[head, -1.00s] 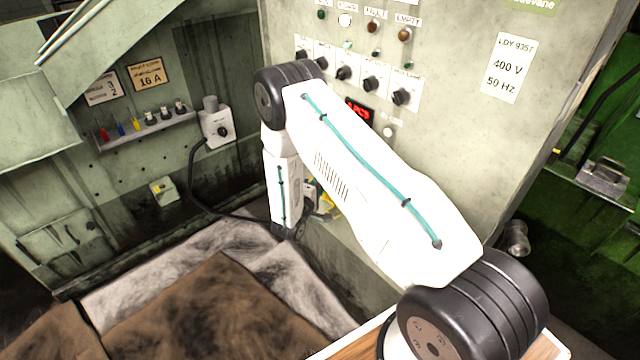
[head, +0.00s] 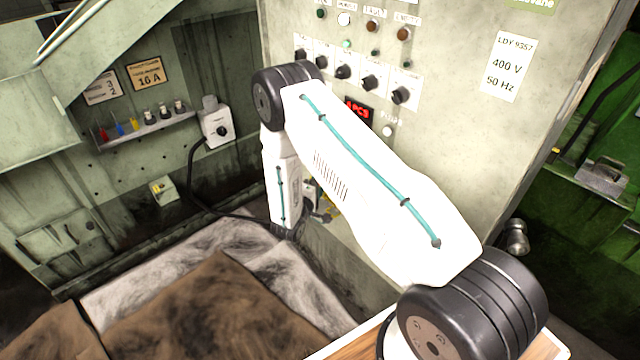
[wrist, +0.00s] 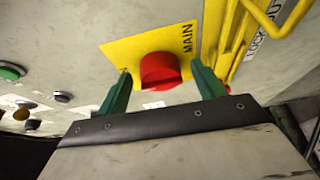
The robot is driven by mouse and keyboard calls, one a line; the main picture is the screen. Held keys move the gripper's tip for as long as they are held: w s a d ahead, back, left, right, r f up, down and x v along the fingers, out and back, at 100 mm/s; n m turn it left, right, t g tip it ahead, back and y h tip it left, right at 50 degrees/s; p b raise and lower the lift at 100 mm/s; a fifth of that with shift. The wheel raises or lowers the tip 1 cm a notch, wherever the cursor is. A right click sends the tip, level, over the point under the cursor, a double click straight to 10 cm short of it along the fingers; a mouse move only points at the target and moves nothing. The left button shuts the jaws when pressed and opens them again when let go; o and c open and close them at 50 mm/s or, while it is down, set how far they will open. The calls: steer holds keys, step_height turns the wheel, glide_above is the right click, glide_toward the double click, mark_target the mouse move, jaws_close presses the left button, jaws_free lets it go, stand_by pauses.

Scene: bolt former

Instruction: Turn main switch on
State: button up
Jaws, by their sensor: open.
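The main switch is a red knob (wrist: 159,71) on a yellow plate (wrist: 140,45) lettered MAIN, seen in the wrist view. My gripper (wrist: 160,80) is open, with one green finger on each side of the red knob. The knob lies between the fingers; I cannot tell whether either finger touches it. In the head view my arm hides the knob, and only a bit of yellow (head: 331,203) shows beside the arm. The gripper fingers are hidden there too.
A yellow lockout frame (wrist: 240,35) stands right beside the switch in the wrist view. A green button (wrist: 10,71) and other controls lie to the left. In the head view, a row of black knobs (head: 371,83) and a red display (head: 358,110) sit above my arm.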

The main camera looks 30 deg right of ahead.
steer(key=v, duration=0.7)
steer(key=shift+s+a, duration=0.2)
steer(key=shift+a, duration=0.05)
steer(key=s+d+n+g+h, duration=0.2)
steer(key=s+d+g, duration=0.1)
steer(key=s+g, duration=0.25)
steer(key=s+r+m+g+y, duration=0.35)
steer(key=s+r+g, duration=0.65)
steer(key=r, duration=0.6)
steer(key=s+a+r+m+t+y, duration=0.1)
steer(key=s+a+r+t+y, duration=0.1)
steer(key=s+r, duration=0.5)
steer(key=s+a+r+m+t+y, duration=0.2)
steer(key=s+a+r+y, duration=0.3)
steer(key=s+r+y, duration=0.2)
steer(key=s+a+r+m+t+y, duration=0.2)
steer(key=s+a+r+t+y, duration=0.1)
steer(key=s+r, duration=0.4)
steer(key=shift+a+r+y, duration=0.3)
steer(key=shift+r+y, duration=0.45)
steer(key=shift+r, duration=0.7)
